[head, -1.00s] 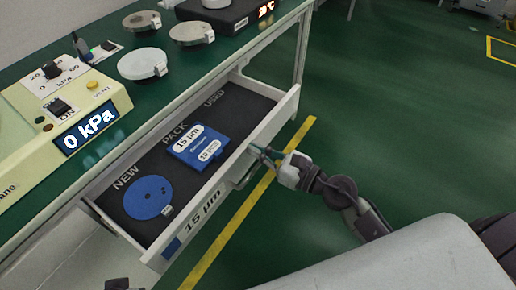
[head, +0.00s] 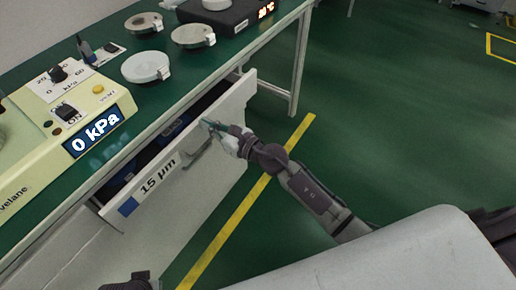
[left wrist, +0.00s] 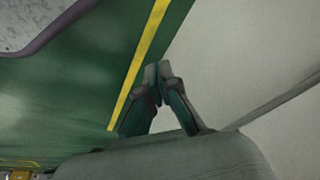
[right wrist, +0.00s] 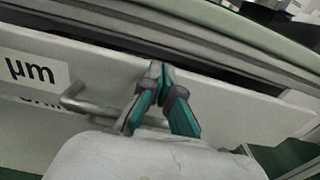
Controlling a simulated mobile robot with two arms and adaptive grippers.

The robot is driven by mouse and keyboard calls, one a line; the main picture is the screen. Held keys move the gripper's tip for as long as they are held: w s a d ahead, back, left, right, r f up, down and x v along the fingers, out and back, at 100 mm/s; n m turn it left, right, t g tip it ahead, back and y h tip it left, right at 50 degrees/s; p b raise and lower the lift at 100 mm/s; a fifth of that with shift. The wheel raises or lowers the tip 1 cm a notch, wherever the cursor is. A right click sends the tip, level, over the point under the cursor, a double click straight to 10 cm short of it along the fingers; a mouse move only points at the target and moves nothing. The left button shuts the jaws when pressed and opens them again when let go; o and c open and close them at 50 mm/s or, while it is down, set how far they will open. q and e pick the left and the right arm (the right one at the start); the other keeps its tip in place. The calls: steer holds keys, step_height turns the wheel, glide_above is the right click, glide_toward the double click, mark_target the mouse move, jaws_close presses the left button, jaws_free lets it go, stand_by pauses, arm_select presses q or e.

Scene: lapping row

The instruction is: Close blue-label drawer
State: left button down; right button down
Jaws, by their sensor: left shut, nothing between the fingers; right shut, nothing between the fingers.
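The blue-label drawer (head: 180,165) shows in the head view, with a white front, a blue patch and the text "15 µm". It stands slightly open under the bench, with a dark gap above its front. In the right wrist view its front (right wrist: 240,115) and bar handle (right wrist: 85,100) show. My right gripper (head: 209,124) is shut and empty, with its fingertips at the upper part of the drawer front, above the handle; exact contact is hard to tell. In the left wrist view my left gripper (left wrist: 155,72) is shut and empty, low beside a pale surface.
The green bench top (head: 185,85) carries a cream vacuum unit (head: 60,115) reading "0 kPa", several round metal discs and a black device (head: 222,14). A yellow line (head: 240,215) runs along the green floor. The floor to the right is clear.

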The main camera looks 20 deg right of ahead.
steer(key=x, duration=0.5)
steer(key=shift+w+r, duration=0.1)
arm_select(q)
steer(key=shift+v, duration=1.05)
arm_select(e)
steer(key=shift+r, duration=0.1)
steer(key=shift+r, duration=0.1)
arm_select(q)
steer(key=shift+b, duration=0.3)
